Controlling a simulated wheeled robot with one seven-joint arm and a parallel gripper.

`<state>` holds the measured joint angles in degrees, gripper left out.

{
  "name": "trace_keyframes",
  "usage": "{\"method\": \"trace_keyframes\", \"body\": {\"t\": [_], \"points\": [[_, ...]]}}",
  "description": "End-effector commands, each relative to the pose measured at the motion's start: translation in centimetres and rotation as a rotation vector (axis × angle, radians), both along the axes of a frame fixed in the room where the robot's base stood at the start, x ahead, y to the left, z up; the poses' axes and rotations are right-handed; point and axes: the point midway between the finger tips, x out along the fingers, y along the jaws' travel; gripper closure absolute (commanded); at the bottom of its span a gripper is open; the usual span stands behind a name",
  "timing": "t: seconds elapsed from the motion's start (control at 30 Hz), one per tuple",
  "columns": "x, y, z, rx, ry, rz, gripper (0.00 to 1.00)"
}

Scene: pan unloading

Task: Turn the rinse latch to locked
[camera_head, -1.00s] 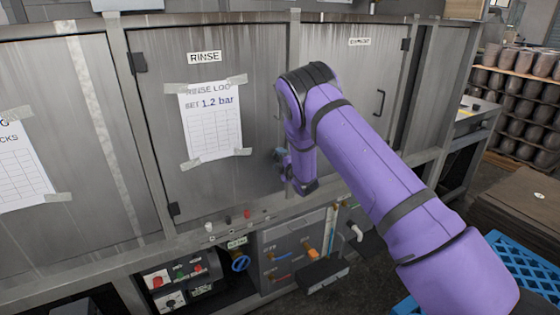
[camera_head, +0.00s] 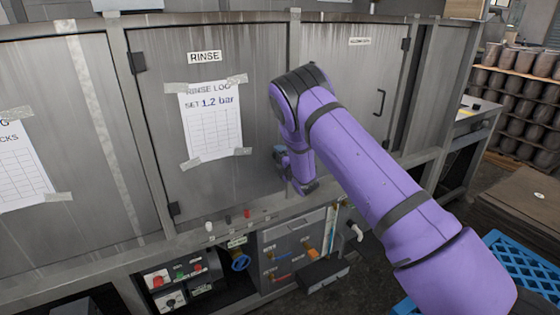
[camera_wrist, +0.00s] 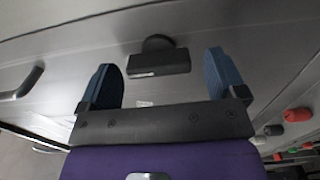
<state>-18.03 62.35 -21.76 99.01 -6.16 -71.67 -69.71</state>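The rinse latch (camera_wrist: 160,64) is a dark round knob with a short black bar, on the grey metal cabinet front. In the wrist view its bar lies nearly level across the picture, in the space between my fingertips. My gripper (camera_wrist: 160,74) has two blue fingers spread wide, one on each side of the latch; I see gaps between them and the bar. In the head view my gripper (camera_head: 281,155) is at the right edge of the RINSE door (camera_head: 155,110), mostly behind my purple arm. The latch is hidden there.
A taped rinse log sheet (camera_head: 212,118) hangs on the door. Below are a ledge with small coloured knobs (camera_head: 228,219), a blue valve ring (camera_head: 241,263) and a control box (camera_head: 172,285).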

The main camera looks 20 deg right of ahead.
Motion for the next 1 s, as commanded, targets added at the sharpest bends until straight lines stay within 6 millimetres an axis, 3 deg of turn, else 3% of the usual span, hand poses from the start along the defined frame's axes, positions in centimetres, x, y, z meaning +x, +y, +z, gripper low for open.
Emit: {"method": "trace_keyframes", "body": {"t": [0.37,0.8,1.0], "points": [[-0.6,-0.2,0.0,0.001,0.000,0.000,0.11],[-7.9,-1.9,0.0,0.000,0.001,0.000,0.11],[-10.0,-2.4,0.0,0.000,0.000,0.000,0.11]]}}
